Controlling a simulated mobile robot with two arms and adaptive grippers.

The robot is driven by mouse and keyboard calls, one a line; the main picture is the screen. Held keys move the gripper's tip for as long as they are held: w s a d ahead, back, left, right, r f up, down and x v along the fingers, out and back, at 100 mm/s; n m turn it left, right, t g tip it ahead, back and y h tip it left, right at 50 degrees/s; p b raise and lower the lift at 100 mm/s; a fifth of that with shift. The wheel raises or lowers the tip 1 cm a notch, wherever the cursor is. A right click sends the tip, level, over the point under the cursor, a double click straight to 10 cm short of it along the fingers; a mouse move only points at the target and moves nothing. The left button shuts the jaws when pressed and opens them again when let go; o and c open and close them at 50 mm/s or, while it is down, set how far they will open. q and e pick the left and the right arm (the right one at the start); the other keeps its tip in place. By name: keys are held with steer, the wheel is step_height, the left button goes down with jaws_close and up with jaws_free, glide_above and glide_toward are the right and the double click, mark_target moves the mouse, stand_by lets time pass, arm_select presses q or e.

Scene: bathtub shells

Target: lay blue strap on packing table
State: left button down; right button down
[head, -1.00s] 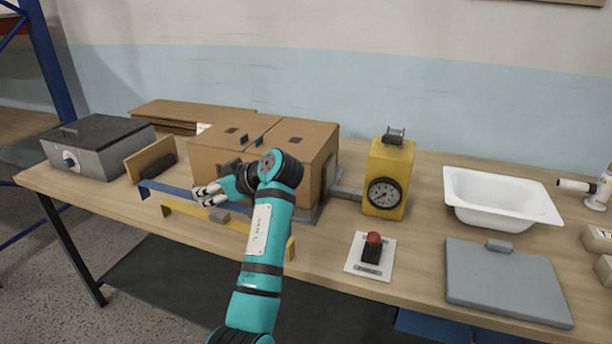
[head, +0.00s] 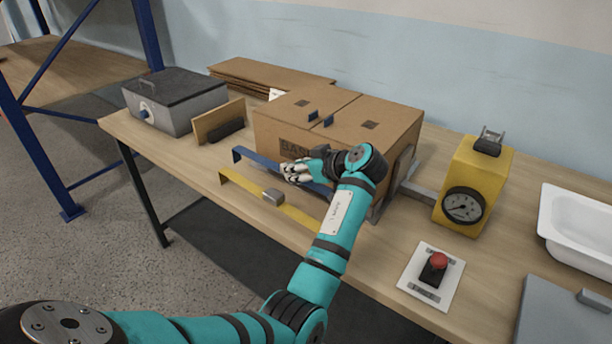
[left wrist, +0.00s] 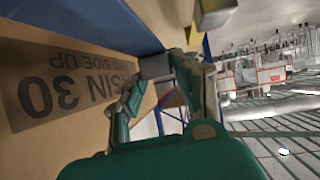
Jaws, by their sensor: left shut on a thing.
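The blue strap (head: 258,161) is a long bar with a bent-down end, along the front of the cardboard carton (head: 288,135). My left gripper (head: 297,171) is shut on it at its middle, covering that part. In the left wrist view the strap (left wrist: 85,22) crosses the upper left, and a grey block (left wrist: 155,66) shows at the fingertips (left wrist: 160,82). Whether the strap touches the packing table (head: 190,158) is unclear. My right gripper is not in view.
A yellow strap (head: 240,184) with a grey block lies just in front of the blue one. A yellow gauge box (head: 478,180), red button (head: 438,262) and white tub (head: 580,225) stand to the right. A grey box (head: 175,100) stands left. Bare tabletop lies at the left front.

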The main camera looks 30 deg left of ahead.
arm_select(q)
steer(key=shift+w+f, duration=0.1)
steer(key=shift+f, duration=0.3)
step_height(320, 180, down, 2)
steer(key=shift+f, duration=0.8)
steer(key=c, duration=1)
jaws_free()
steer(key=shift+o, duration=0.2)
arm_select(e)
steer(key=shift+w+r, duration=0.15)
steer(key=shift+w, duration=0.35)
